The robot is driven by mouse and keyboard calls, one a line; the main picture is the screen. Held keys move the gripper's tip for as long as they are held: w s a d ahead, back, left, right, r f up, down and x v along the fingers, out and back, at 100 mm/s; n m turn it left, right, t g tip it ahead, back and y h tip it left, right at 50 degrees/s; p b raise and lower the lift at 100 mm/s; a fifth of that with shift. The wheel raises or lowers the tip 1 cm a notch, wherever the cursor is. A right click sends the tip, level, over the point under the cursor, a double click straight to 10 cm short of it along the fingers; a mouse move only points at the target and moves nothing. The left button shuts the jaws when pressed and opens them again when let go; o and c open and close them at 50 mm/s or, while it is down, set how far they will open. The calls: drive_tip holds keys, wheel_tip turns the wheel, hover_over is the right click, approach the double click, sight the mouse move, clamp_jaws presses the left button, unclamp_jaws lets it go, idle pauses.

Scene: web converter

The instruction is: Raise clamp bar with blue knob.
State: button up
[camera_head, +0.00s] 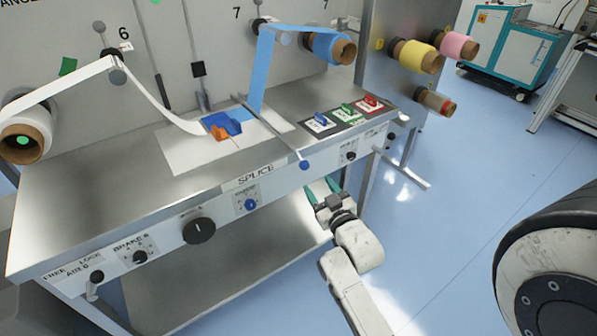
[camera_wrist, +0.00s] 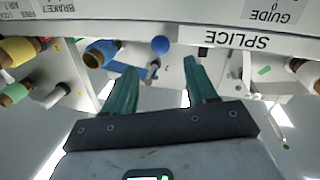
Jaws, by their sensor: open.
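The clamp bar (camera_head: 275,137) is a thin bar lying low across the steel table top, running from the blue web toward the front edge. Its round blue knob (camera_head: 304,165) sits at the front edge, right of the SPLICE label. The knob also shows in the wrist view (camera_wrist: 160,44), beyond and roughly between my fingertips. My gripper (camera_head: 321,188) has teal fingers, open and empty, and is in front of the panel, a little below and right of the knob. In the wrist view my gripper (camera_wrist: 158,68) appears apart from the knob.
A blue dial (camera_head: 250,204) and a black dial (camera_head: 199,230) are on the front panel. An orange and blue tool (camera_head: 222,126) lies on the table. Several coloured switches (camera_head: 347,110) stand at the right. The floor (camera_head: 450,200) right of my arm is clear.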

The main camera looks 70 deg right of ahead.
sight(307, 168)
drive_tip(key=p+x, duration=0.1)
drive_tip(key=x, duration=0.6)
drive_tip(key=shift+w+d+r, duration=0.15)
drive_tip(key=shift+w, duration=0.05)
drive_tip(key=shift+p+x, duration=0.45)
drive_tip(key=shift+x, duration=0.95)
drive_tip(key=shift+c, duration=0.3)
clamp_jaws()
